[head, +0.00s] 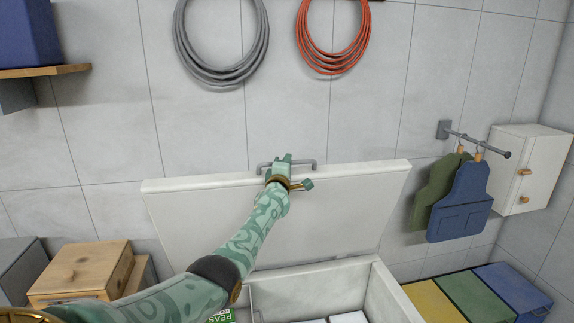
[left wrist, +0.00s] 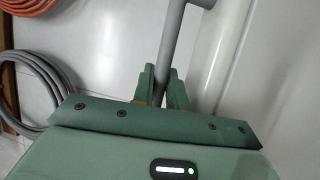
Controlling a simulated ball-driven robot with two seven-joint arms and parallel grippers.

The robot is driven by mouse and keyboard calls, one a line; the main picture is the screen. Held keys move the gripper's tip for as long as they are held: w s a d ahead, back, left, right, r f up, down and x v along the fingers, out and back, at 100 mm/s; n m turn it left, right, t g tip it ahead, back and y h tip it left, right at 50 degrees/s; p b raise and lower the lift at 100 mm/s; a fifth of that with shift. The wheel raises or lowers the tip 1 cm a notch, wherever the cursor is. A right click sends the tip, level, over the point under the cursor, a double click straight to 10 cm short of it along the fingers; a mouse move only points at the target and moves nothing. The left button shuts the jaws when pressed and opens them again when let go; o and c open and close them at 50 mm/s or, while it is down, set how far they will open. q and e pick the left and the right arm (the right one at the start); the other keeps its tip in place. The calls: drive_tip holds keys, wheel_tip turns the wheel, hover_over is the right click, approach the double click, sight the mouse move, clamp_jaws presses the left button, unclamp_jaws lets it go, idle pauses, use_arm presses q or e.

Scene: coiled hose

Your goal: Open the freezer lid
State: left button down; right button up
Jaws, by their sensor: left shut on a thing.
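The white freezer lid (head: 330,215) is raised and tilted back near the tiled wall in the head view. A grey bar handle (head: 304,164) is on its top edge. My left gripper (head: 280,165) is at the handle, with its arm reaching up across the lid. In the left wrist view my left gripper's green fingers (left wrist: 162,84) are shut around the grey handle bar (left wrist: 170,40). My right gripper is in neither view.
A wooden box (head: 82,270) stands left of the freezer. Yellow, green and blue bins (head: 480,297) stand at right. Aprons (head: 460,200) hang on a rail beside a white cabinet (head: 530,165). Grey (head: 182,45) and orange (head: 306,45) hoses hang on the wall above.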

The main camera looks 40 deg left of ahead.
use_arm(q)
drive_tip(key=c, duration=1.7)
unclamp_jaws()
drive_tip(key=shift+s+d+p, duration=0.2)
drive_tip(key=shift+s+p, duration=0.05)
drive_tip(key=shift+p, duration=0.25)
drive_tip(key=p+v, duration=0.5)
drive_tip(key=v, duration=1)
drive_tip(key=shift+s, duration=0.3)
drive_tip(key=shift+d+f, duration=0.1)
drive_tip(key=shift+d, duration=0.1)
